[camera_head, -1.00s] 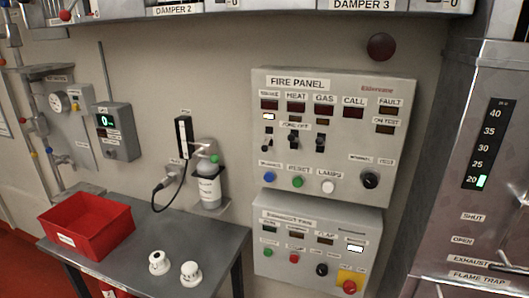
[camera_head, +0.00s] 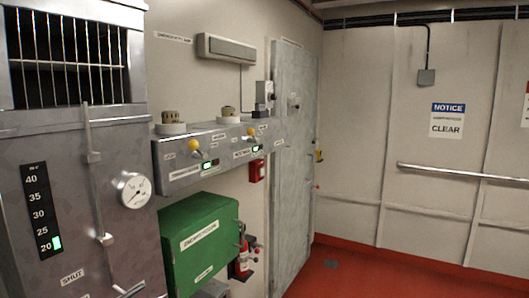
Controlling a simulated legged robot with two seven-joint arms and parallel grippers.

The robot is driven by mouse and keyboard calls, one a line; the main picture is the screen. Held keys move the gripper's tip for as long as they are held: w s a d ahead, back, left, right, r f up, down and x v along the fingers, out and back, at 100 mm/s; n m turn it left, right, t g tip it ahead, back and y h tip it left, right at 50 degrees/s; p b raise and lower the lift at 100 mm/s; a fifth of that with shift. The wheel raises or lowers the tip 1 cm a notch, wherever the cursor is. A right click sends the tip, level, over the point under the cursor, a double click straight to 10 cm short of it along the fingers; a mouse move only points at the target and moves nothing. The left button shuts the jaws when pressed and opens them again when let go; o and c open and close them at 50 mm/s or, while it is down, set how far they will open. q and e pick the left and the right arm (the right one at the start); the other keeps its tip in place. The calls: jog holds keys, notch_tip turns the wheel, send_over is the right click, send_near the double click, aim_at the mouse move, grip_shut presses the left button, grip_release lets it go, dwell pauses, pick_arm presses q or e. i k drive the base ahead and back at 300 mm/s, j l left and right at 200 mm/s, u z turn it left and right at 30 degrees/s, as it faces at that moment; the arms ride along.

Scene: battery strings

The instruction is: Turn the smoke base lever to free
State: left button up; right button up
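A grey wall unit (camera_head: 215,152) in the middle left carries two levers with yellow knobs. The nearer lever (camera_head: 194,146) is on the left and the farther lever (camera_head: 251,132) is on the right. Each has a small lit green display below it and small labels around it. A round white base with a tan top (camera_head: 171,122) sits above the nearer lever, and a similar one (camera_head: 228,116) sits above the farther lever. The label text is too small to tell which base is smoke or how each lever is set. Neither of my grippers is in view.
A steel cabinet (camera_head: 85,180) with a gauge stands close on the left. A green box (camera_head: 200,240) is below the wall unit. Red extinguisher gear (camera_head: 243,262) hangs beyond it. A grey door (camera_head: 293,170) is at centre. Red floor (camera_head: 370,275) is clear at right.

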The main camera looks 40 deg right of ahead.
aim_at(193, 144)
jog(key=z, duration=1)
